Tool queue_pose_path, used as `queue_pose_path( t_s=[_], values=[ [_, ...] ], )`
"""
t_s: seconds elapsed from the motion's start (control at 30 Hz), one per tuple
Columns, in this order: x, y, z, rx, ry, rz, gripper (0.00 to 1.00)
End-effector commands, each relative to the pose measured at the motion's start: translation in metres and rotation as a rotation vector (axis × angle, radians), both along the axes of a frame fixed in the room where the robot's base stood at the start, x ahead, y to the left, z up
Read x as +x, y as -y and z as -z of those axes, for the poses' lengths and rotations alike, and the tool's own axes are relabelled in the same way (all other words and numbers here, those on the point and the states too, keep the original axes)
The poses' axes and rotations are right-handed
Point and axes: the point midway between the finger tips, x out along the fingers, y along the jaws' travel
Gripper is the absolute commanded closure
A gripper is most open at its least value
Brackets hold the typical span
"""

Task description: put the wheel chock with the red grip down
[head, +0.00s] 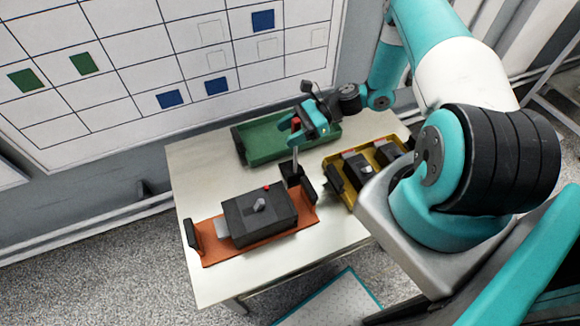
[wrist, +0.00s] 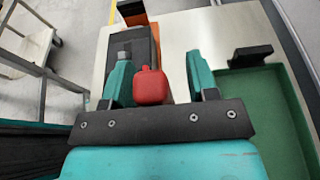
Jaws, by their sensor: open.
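The wheel chock (head: 291,173) is a dark block with a thin upright stem, standing at the back right corner of the orange tray (head: 212,247); I cannot tell whether it rests on the tray or the table. Its red grip (head: 296,123) tops the stem and also shows in the wrist view (wrist: 150,87). My gripper (head: 303,128) is open at the grip's height. In the wrist view its fingers (wrist: 160,78) stand either side of the red grip, which is closer to the left finger. The chock's base is hidden there.
A dark box (head: 262,218) with a grey lever sits on the orange tray. An empty green tray (head: 262,145) lies at the back. A yellow tray (head: 345,187) with dark devices lies right. Bare white table (head: 190,180) shows at the left.

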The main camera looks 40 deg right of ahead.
Motion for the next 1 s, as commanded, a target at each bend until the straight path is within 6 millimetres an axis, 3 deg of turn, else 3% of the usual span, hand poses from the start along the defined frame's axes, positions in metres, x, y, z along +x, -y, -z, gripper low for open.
queue_pose_path(
  t_s=[0.03,0.23,1.0],
  values=[
    [0.0001,0.0001,0.0001,0.0,0.0,0.0,0.54],
    [0.0001,0.0004,-0.0001,0.0,0.0,0.0,1.0],
    [0.0007,0.0011,-0.0006,-0.001,0.003,0.001,1.0]
  ],
)
